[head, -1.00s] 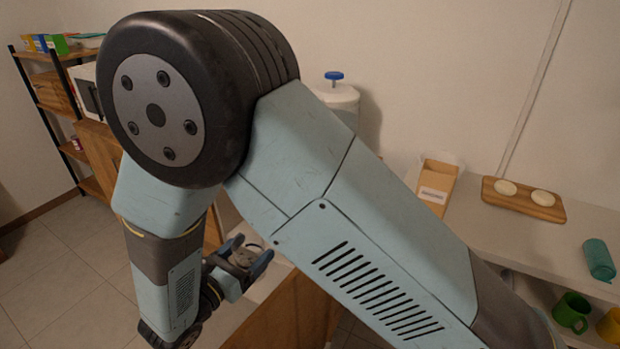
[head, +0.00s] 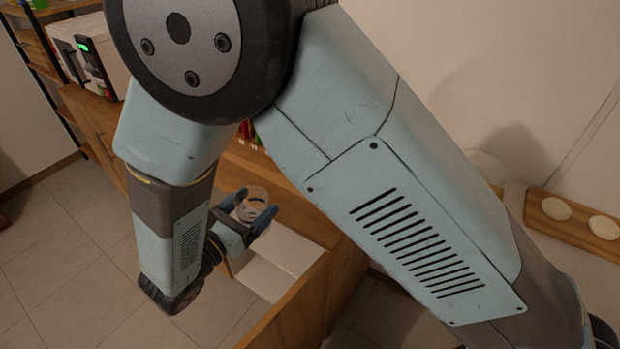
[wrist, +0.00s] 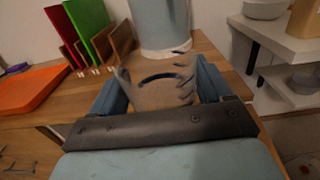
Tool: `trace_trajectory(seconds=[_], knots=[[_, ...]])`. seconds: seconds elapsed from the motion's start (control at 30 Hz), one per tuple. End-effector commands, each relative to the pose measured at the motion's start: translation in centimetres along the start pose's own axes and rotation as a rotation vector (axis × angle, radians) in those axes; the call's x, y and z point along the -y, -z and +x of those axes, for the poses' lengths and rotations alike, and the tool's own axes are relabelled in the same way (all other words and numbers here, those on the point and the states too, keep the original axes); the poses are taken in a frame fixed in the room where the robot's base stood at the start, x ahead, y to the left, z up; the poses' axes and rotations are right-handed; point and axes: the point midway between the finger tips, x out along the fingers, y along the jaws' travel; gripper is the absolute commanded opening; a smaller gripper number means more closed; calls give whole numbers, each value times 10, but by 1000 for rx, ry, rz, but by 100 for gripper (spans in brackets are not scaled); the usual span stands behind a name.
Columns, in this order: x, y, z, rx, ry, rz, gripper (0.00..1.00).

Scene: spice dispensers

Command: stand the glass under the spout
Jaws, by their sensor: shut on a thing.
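My gripper (head: 259,215) is shut on a clear glass (head: 250,201), low in the middle of the head view. In the wrist view, the glass (wrist: 160,86) sits between the two fingers of my gripper (wrist: 160,92). Its rim shape is hard to make out. Behind it in the wrist view stands a pale blue-grey cylinder (wrist: 160,20) with a whitish lower band, over a wooden top. I cannot tell whether this is the dispenser. No spout shows in either view, and I cannot tell the gap between glass and cylinder.
In the wrist view, red and green boards (wrist: 88,27) stand in a rack at left, near an orange board (wrist: 32,90). White shelves (wrist: 285,75) with bowls are at right. In the head view, wooden furniture (head: 298,308) stands just below my gripper; my arm hides much.

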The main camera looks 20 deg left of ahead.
Motion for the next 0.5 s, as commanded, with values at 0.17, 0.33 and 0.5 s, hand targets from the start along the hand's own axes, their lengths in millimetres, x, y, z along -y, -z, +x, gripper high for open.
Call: trace_trajectory(seconds=[0.17, 0.33, 0.5], knots=[[2, -1, 32, 1, 12, 1, 42], [4, -1, 73, 2, 20, 1, 42], [5, -1, 112, 2, 24, 0, 42]])
